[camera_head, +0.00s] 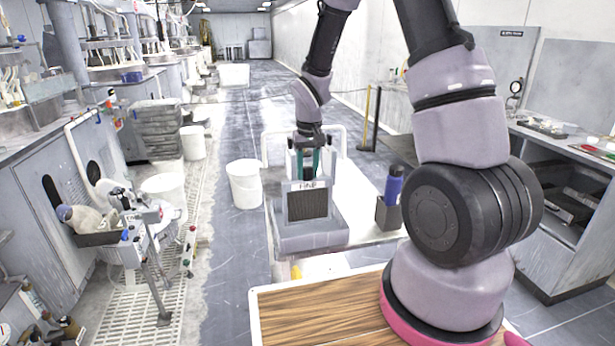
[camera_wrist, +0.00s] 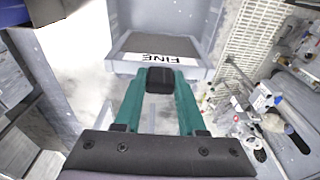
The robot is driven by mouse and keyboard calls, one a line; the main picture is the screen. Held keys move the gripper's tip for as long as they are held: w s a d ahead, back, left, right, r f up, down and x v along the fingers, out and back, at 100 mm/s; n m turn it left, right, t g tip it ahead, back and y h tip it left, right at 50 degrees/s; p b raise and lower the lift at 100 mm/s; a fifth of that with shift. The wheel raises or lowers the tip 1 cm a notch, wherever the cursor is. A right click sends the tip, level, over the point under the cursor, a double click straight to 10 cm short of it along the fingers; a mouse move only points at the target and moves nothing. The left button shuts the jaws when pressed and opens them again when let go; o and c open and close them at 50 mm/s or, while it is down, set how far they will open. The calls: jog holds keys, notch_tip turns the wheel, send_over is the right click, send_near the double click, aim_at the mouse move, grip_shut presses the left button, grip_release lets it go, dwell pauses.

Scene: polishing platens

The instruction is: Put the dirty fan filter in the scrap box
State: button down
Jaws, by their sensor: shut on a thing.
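My gripper (camera_head: 312,172), with teal fingers, points down over a grey unit (camera_head: 309,234) on the white table. In the wrist view its fingertips (camera_wrist: 160,79) close on a small dark block (camera_wrist: 160,74). I cannot tell whether this block is the dirty fan filter or a part of it. The unit has a dark, pleated-looking panel (camera_head: 307,206) below a white label. In the wrist view the label (camera_wrist: 160,58) reads FINE upside down, beside a dark panel (camera_wrist: 160,44) in a grey frame. I cannot identify the scrap box.
A blue bottle (camera_head: 393,185) stands in a dark holder (camera_head: 388,216) right of the unit. White bins (camera_head: 244,184) stand on the floor to the left. A wooden-topped surface (camera_head: 315,315) is in front. A cluttered bench (camera_head: 565,140) lines the right. The central aisle is mostly clear.

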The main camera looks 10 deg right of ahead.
jog(key=shift+f, duration=0.7)
jog(key=shift+f, duration=0.2)
jog(key=c, duration=0.5)
grip_release()
jog(key=shift+r, duration=0.1)
